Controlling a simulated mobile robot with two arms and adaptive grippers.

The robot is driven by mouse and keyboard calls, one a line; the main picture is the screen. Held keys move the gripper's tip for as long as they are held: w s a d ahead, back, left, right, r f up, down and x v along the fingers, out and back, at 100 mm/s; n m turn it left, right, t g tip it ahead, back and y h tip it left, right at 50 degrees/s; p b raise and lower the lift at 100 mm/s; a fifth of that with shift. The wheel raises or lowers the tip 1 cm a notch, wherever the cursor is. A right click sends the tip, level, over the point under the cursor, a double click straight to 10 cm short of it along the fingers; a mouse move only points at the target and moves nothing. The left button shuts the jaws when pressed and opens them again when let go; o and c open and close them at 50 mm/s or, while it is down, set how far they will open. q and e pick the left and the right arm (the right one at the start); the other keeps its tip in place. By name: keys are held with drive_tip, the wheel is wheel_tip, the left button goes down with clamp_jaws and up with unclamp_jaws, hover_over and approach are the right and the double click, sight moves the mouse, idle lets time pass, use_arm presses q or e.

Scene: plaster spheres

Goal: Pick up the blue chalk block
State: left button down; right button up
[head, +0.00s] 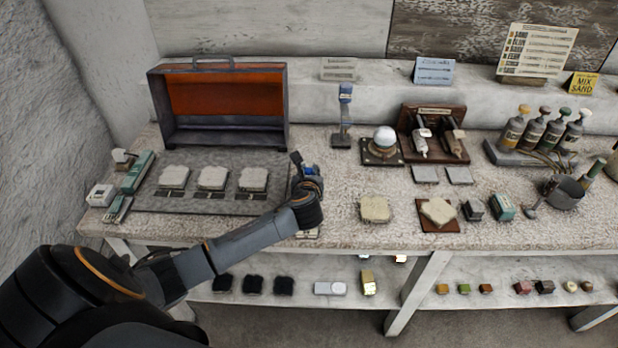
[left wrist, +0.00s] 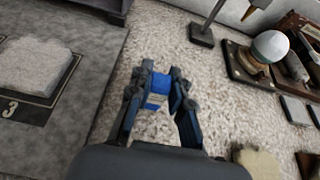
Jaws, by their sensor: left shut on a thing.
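The blue chalk block (left wrist: 158,88) is between the fingers of my left gripper (left wrist: 158,92) in the left wrist view, with a pale band on its near side. My left gripper is shut on it. In the head view, my left gripper (head: 307,180) is over the table just right of the grey mat, and a small part of the blue block (head: 309,170) shows there. The fingers hide part of the block. Whether it touches the table I cannot tell. My right gripper is in neither view.
A grey mat (head: 150,199) bearing white slabs lies left of the gripper. An open orange-lined case (head: 225,92) stands behind it. A blue-topped stand (head: 344,115) and a white sphere on a base (head: 384,140) stand behind right. A pale slab (head: 375,210) lies to the right.

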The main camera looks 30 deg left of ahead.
use_arm(q)
drive_tip(key=s+d+r, duration=0.3)
drive_tip(key=s+r, duration=0.7)
drive_tip(key=s, duration=0.3)
drive_tip(key=shift+s+d+r, duration=0.15)
drive_tip(key=shift+s+r, duration=0.15)
drive_tip(key=shift+r, duration=0.1)
